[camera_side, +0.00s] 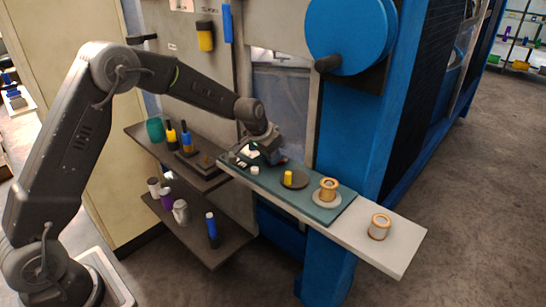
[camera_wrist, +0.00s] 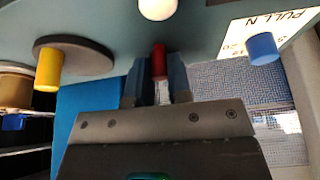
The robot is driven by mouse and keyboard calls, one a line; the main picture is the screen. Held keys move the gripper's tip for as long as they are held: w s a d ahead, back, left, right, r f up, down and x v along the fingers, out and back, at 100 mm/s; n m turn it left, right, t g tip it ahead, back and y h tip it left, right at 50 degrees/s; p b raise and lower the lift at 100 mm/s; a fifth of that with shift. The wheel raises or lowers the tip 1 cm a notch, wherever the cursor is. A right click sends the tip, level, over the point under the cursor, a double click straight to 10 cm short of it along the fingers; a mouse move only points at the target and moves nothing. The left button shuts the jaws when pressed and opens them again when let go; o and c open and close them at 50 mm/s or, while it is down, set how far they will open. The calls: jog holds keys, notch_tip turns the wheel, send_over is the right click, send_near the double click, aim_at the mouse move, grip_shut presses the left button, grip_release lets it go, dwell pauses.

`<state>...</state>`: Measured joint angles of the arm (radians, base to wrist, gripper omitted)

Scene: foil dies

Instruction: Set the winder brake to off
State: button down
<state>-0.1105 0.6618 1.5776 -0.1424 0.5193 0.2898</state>
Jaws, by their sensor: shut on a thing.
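My gripper (camera_wrist: 158,85) is shut on a small red piece (camera_wrist: 159,60), which shows between its two fingers in the wrist view. I cannot tell from its shape whether this is the winder brake's handle, and its lower part is hidden by the fingers. In the side view my gripper (camera_side: 270,155) is low over the back left part of the green board (camera_side: 325,212), and the red piece is too small to make out. A white label (camera_wrist: 262,32) with partly readable "PULL N" lettering lies beside the gripper, with a blue cylinder (camera_wrist: 262,47) in front of it.
A yellow peg (camera_side: 288,177) stands on a dark disc (camera_side: 301,182) close to my gripper. A white cylinder (camera_side: 255,170) is near too. A spool (camera_side: 328,190) stands on the board, and another (camera_side: 379,228) on the white shelf (camera_side: 402,250). The blue machine rises behind.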

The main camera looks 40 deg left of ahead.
jog(key=m, duration=0.1)
jog(key=a+m+h, duration=0.1)
jog(key=m, duration=0.1)
jog(key=shift+w+a+m, duration=0.3)
jog(key=shift+w, duration=0.1)
jog(key=shift+w+a+m+g+h, duration=0.25)
jog(key=shift+w+m+g+h, duration=0.1)
jog(key=shift+m, duration=0.6)
jog(key=shift+w+a+m+g+h, duration=0.25)
jog(key=shift+m+h, duration=0.1)
jog(key=shift+m, duration=0.6)
jog(key=c, duration=1.1)
grip_release()
jog(key=shift+o, duration=0.2)
jog(key=v, duration=1.3)
jog(key=shift+a+r, duration=0.2)
jog(key=shift+r, duration=0.15)
